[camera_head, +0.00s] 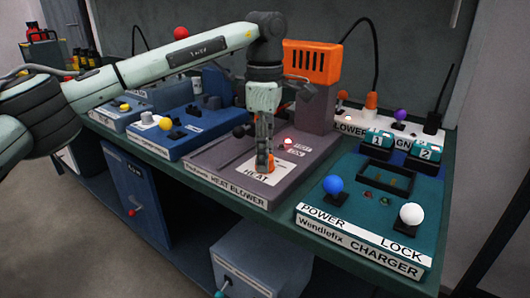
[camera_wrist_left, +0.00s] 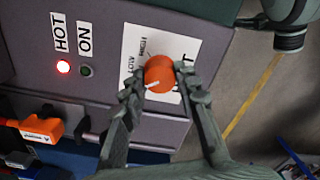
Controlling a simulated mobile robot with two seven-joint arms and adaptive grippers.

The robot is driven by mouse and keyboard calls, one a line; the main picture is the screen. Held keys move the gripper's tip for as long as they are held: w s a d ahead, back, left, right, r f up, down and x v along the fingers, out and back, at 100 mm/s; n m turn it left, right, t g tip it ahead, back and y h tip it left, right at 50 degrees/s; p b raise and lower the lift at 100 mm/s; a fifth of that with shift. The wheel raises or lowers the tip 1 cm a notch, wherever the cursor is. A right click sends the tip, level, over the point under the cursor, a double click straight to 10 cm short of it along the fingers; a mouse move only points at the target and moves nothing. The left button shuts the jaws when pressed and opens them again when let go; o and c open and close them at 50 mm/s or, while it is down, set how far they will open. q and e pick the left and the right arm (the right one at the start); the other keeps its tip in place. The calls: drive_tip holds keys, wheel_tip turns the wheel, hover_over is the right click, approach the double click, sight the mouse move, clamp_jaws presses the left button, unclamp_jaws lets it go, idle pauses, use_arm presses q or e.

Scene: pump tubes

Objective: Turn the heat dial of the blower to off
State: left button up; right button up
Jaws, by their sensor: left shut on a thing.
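The blower (camera_head: 225,165) is a grey-purple unit labelled HEAT BLOWER with an orange head (camera_head: 312,62) at its back. Its heat dial (camera_wrist_left: 159,74) is an orange knob with a white pointer mark, on a white label reading HEAT. In the left wrist view the dial sits between the fingertips of my left gripper (camera_wrist_left: 157,82), which is shut on it. In the head view my left gripper (camera_head: 265,160) points down at the label and mostly hides the dial. The HOT light (camera_wrist_left: 63,67) glows red; the ON light (camera_wrist_left: 85,71) looks dark. My right gripper is not in view.
The charger (camera_head: 370,225), with a blue knob (camera_head: 333,185) and a white knob (camera_head: 411,214), stands right of the blower. A blue unit (camera_head: 170,135) stands to its left. A dark ball-ended lever (camera_head: 240,131) rises beside my left gripper.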

use_arm(q)
drive_tip(key=shift+n, duration=0.8)
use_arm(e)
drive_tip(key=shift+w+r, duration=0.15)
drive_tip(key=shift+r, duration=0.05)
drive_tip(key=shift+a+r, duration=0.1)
use_arm(q)
drive_tip(key=o, duration=1.2)
drive_tip(key=shift+c, duration=0.2)
wheel_tip(320, 180, up, 12)
